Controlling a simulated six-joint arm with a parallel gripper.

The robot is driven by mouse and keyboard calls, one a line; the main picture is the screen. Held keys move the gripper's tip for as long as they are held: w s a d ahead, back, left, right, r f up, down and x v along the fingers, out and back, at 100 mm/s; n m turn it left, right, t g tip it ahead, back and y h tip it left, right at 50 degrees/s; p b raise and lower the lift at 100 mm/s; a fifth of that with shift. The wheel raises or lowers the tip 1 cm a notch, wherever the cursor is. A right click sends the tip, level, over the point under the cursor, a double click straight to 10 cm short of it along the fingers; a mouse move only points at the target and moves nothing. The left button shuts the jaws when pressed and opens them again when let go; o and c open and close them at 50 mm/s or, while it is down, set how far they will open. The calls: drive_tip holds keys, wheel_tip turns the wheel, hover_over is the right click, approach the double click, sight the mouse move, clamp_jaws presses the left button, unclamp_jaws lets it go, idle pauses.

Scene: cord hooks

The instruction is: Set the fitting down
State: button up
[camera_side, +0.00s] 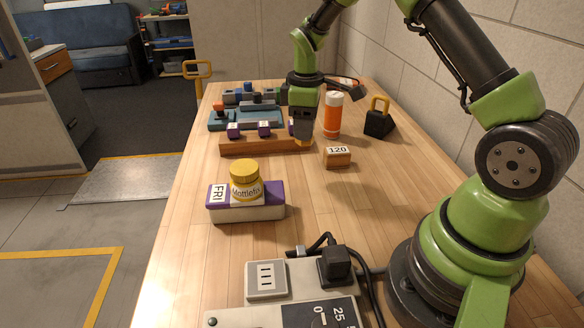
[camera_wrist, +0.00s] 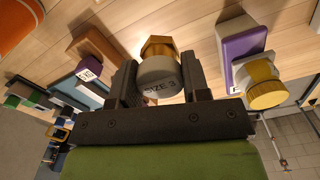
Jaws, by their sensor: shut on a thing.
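My gripper (camera_side: 303,125) hangs over the right end of a wooden rack (camera_side: 265,145) in the side view. In the wrist view, my gripper (camera_wrist: 160,88) is shut on a fitting (camera_wrist: 157,75), with one dark finger on each side. The fitting has a round grey end lettered "SIZE 3" and a brass hex part beyond it. In the side view the fitting is mostly hidden by my gripper. I cannot tell from these views whether it touches anything below.
A white-and-purple FRI box (camera_side: 252,213) bears a yellow-capped jar (camera_side: 245,181). A block marked 120 (camera_side: 338,158), an orange bottle (camera_side: 332,117) and a black wedge with yellow handle (camera_side: 379,122) stand right of the rack. Bare table lies between.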

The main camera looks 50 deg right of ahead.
drive_tip(key=w, duration=0.5)
drive_tip(key=f, duration=0.9)
drive_tip(key=shift+d+f, duration=0.35)
drive_tip(key=shift+f, duration=0.1)
drive_tip(key=o, duration=1)
drive_tip(key=shift+c, duration=0.2)
